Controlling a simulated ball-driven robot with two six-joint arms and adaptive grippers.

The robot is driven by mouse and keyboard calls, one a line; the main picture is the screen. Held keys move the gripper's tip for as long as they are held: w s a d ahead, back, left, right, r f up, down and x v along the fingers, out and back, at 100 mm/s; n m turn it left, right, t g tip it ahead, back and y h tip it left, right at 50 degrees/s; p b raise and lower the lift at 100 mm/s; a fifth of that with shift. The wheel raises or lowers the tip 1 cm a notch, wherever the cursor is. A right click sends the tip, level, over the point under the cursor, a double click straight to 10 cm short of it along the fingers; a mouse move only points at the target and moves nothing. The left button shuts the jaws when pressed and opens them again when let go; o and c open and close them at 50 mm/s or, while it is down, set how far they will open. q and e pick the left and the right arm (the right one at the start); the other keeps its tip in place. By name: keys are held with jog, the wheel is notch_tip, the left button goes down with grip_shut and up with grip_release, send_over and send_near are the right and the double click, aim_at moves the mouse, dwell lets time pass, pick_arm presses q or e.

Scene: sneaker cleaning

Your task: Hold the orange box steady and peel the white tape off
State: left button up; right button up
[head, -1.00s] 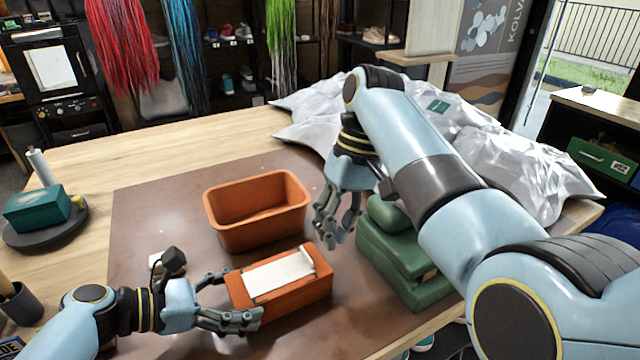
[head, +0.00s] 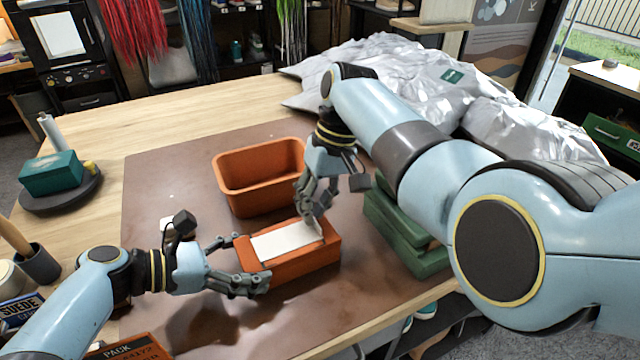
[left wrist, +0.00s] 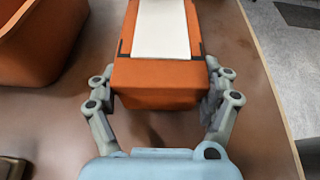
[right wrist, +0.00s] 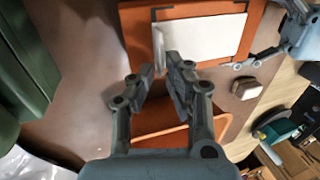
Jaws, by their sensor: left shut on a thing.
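The closed orange box (head: 310,262) lies on the brown mat with a strip of white tape (head: 283,241) along its top. My left gripper (head: 240,262) is shut on the box's left end, one finger on each side, as the left wrist view (left wrist: 160,95) also shows. My right gripper (head: 314,212) hangs over the box's right end, by the tape's end. In the right wrist view its fingers (right wrist: 163,72) are a little apart, close to the raised edge of the tape (right wrist: 200,38). Whether they touch the tape I cannot tell.
An open orange bin (head: 258,180) stands just behind the box. Green boxes (head: 410,240) are stacked to the right, near my right arm. Silvery bags (head: 430,85) cover the back right.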

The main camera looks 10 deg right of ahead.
jog(key=shift+a+f, duration=0.1)
jog(key=shift+f, duration=0.25)
jog(key=shift+c, duration=0.3)
grip_shut()
jog(key=shift+r, duration=0.1)
notch_tip(320, 180, up, 7)
dwell(1.7)
jog(key=shift+r, duration=0.15)
jog(key=shift+a+r, duration=0.15)
jog(key=shift+r, duration=1.95)
